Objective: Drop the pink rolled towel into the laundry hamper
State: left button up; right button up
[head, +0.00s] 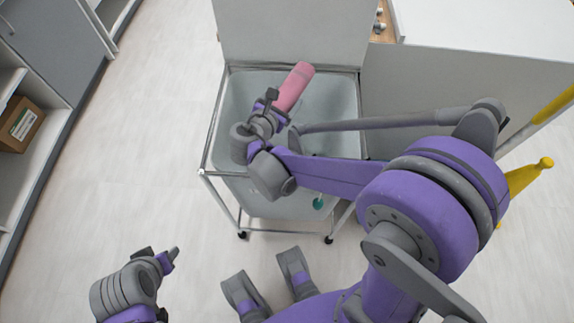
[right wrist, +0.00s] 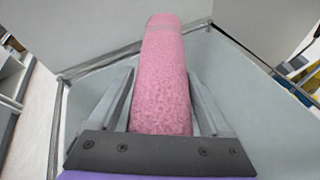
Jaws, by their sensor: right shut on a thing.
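The pink rolled towel (head: 295,86) is held in my right gripper (head: 277,108), above the open top of the laundry hamper (head: 340,100). The hamper is a pale grey-green bag in a metal frame on casters. In the right wrist view the towel (right wrist: 163,80) lies between the two fingers, its far end pointing away, with the hamper (right wrist: 235,90) around and below it. My left gripper (head: 170,258) is at the lower left, away from the hamper, and appears empty; its finger gap is not clear.
A light panel (head: 290,30) stands behind the hamper, and a grey cabinet side (head: 440,90) stands to its right. A yellow object (head: 528,175) is at the far right. A shelf with a cardboard box (head: 18,124) is at the left. The floor left of the hamper is clear.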

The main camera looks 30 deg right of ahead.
jog(key=shift+s+d+f+m+g+h+b, duration=0.25)
jog(key=shift+s+d+m+g+h+b, duration=0.15)
jog(key=shift+s+d+m+g+b, duration=0.2)
pick_arm(q)
notch_tip(320, 180, down, 7)
jog(key=b, duration=0.3)
jog(key=shift+b, duration=0.4)
pick_arm(e)
notch_tip(320, 180, down, 6)
jog(key=shift+a+r, duration=0.15)
jog(key=shift+r, duration=0.05)
pick_arm(q)
jog(key=shift+w, duration=0.1)
pick_arm(e)
jog(key=o, duration=1.2)
pick_arm(q)
jog(key=shift+r, duration=0.1)
pick_arm(e)
jog(key=shift+o, duration=0.2)
pick_arm(q)
notch_tip(320, 180, up, 2)
jog(key=shift+r+p, duration=0.2)
jog(key=shift+p, duration=0.8)
pick_arm(e)
jog(key=v, duration=1)
jog(key=shift+s+a+r, duration=0.15)
jog(key=shift+s+a, duration=0.1)
